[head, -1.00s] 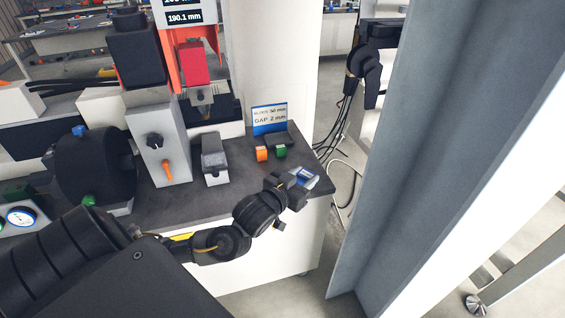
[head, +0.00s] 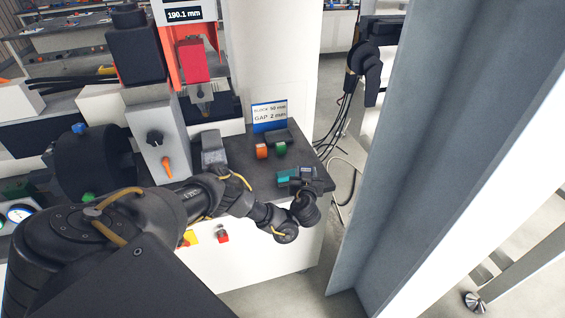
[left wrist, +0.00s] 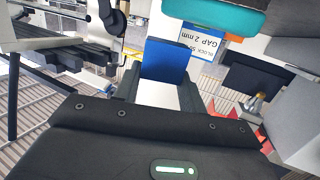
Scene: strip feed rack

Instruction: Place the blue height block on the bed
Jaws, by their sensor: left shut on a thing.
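My left gripper (head: 306,180) is over the bench's front right corner in the head view. It is shut on the blue height block; in the left wrist view the block (left wrist: 165,60) shows a blue face above a white one, between the fingers. In the head view the gripper mostly hides it. The bed (head: 228,108) is a dark slab under the machine's nozzle, back and left of the gripper; it seems to show as a dark slab in the left wrist view (left wrist: 245,76). The gripper is apart from it. My right gripper is not seen.
A teal piece (head: 286,175) is beside the left gripper. Orange (head: 262,151) and green (head: 281,149) pieces sit before a gap sign (head: 270,115). A grey box (head: 214,150) stands farther left. A tall grey panel (head: 405,150) rises at right.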

